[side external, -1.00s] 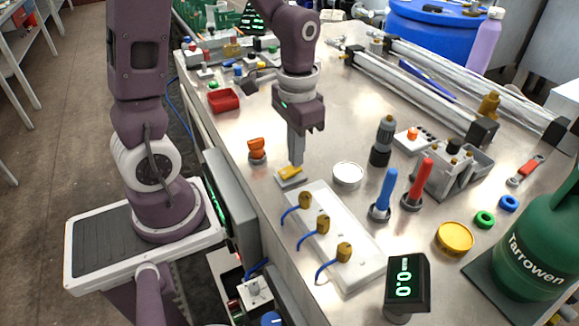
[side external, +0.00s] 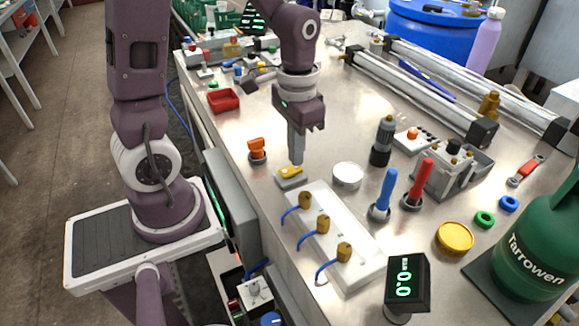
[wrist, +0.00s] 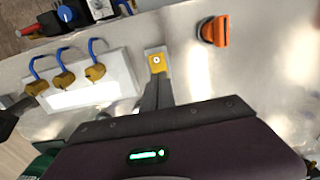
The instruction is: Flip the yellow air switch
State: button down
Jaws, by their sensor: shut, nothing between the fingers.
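The yellow air switch (side external: 290,173) sits on a small pale base on the metal bench, just past the end of the white block with brass fittings. My gripper (side external: 296,162) is shut and empty, pointing down right at the switch's far edge. I cannot tell whether the fingertips touch it. In the wrist view the switch (wrist: 156,60) shows a yellow top with a pale round spot, just beyond the tips of my shut fingers (wrist: 157,82).
The white block (side external: 333,235) carries brass fittings with blue hoses. An orange knob (side external: 257,149) stands to the left of my gripper, and a white round lid (side external: 348,174) to the right. Blue (side external: 385,192) and red (side external: 419,184) handles stand upright farther right. A digital display (side external: 407,280) reads 0.0.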

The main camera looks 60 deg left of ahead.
jog(key=shift+r, duration=2.8)
jog(key=s+d+r+t, duration=0.5)
jog(key=s+r, duration=0.2)
jog(key=s, duration=0.4)
jog(key=shift+r+t, duration=0.3)
